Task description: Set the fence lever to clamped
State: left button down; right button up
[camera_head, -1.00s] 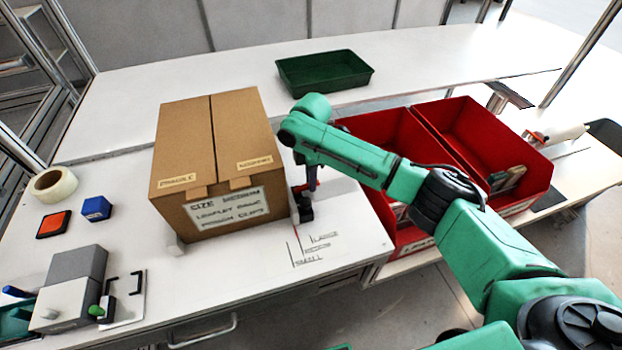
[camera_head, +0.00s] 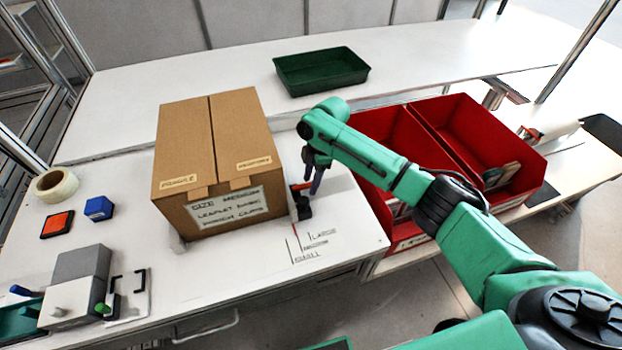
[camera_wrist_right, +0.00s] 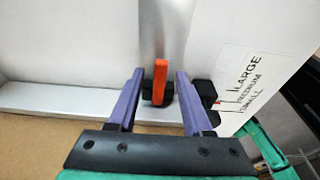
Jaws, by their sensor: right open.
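The fence lever (camera_wrist_right: 160,80) is a small orange-red bar on a black mount. In the wrist view it stands between the two purple fingers of my right gripper (camera_wrist_right: 160,73), with a visible gap on each side. In the head view the lever (camera_head: 301,186) shows as a red piece at the right side of the cardboard box, above a black block (camera_head: 304,209). My right gripper (camera_head: 316,180) points down beside it, open and holding nothing. Its fingers partly overlap the lever there. My left gripper is not in view.
The labelled cardboard box (camera_head: 215,150) stands close left of the lever. Size marks (camera_head: 312,243) for large, medium and small are on the table in front. Red bins (camera_head: 395,150) stand to the right, and a green tray (camera_head: 320,72) lies behind. The front table is clear near the marks.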

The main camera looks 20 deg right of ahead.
jog(key=b+v, duration=0.1)
jog(key=v, duration=1.3)
jog(key=shift+r+b, duration=0.25)
jog(key=shift+b, duration=0.05)
